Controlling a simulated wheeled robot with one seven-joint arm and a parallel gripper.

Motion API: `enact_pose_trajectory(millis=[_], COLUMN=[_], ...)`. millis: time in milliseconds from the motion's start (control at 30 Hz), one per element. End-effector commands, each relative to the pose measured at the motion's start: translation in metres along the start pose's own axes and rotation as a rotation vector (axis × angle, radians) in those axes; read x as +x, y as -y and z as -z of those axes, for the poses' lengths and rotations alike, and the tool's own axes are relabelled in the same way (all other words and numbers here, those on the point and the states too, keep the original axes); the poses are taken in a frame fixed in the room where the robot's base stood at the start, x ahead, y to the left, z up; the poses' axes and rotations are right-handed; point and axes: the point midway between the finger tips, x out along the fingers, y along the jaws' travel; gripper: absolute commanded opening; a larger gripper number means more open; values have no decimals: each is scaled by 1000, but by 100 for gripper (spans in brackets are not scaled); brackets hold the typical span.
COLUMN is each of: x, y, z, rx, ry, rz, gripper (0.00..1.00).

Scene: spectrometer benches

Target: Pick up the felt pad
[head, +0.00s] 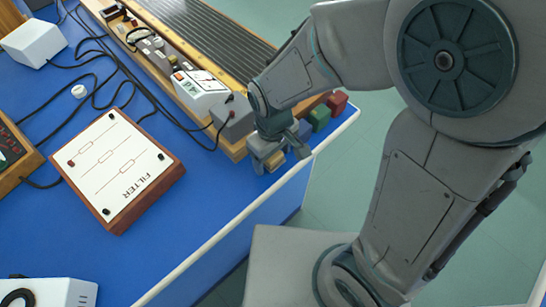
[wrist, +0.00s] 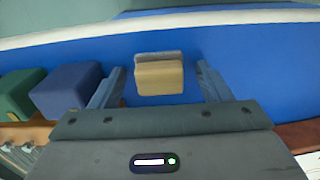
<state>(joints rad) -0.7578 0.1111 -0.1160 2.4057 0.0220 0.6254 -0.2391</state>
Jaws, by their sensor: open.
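A small tan block with a grey layer along its far side, which looks like the felt pad (wrist: 160,78), lies on the blue bench top in the wrist view. It also shows in the head view (head: 275,161), partly covered by my gripper (head: 281,156). In the wrist view my gripper (wrist: 160,72) is open, with one finger to the left of the pad and one to the right. There is a gap on both sides, and neither finger appears to touch it.
A blue block (wrist: 68,90) sits just left of the left finger, with a green block (wrist: 22,92) beyond it. A red block (head: 337,103) is farther along the row. The bench's white edge (head: 232,225) runs close by. A FILTER box (head: 118,170) stands left.

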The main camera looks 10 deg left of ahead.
Motion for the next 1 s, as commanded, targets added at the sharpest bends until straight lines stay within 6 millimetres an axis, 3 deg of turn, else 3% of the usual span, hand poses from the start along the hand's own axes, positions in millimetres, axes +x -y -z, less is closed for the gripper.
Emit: enact_pose_trajectory(millis=[33,200,567,1000], x=[0,0,-6,-85], y=[0,0,0,0], z=[0,0,0,1], rx=[0,0,0,0], ry=[0,0,-1,-3], rz=[0,0,0,-1], gripper=[71,24,23,23])
